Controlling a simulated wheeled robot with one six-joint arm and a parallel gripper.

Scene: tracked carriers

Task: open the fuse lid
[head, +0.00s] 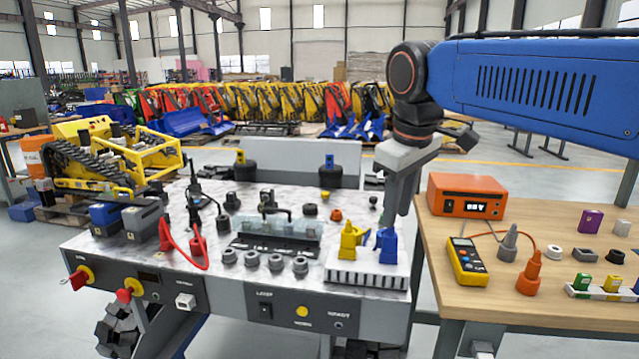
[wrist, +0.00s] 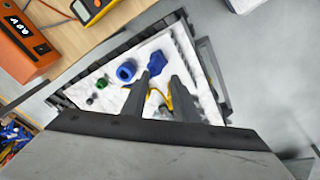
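The fuse lid appears to be the clear cover (head: 283,226) over the black fuse box on the marble-look top of the carrier in the head view. It looks closed, with a dark handle above its back edge. My gripper (head: 393,215) points down to the right of the cover, well apart from it, behind the blue clip. In the wrist view my gripper (wrist: 160,82) shows two separated fingers. A blue piece and a yellow piece (wrist: 166,99) show between or beyond them; nothing is visibly clamped. I cannot make out the lid in the wrist view.
A yellow clip (head: 351,241) and a blue clip (head: 387,246) stand on a white ribbed block at the right front. Several grey knobs (head: 276,262) line the front of the fuse box. Red cables (head: 188,250) arch at left. A wooden bench (head: 500,308) stands at right.

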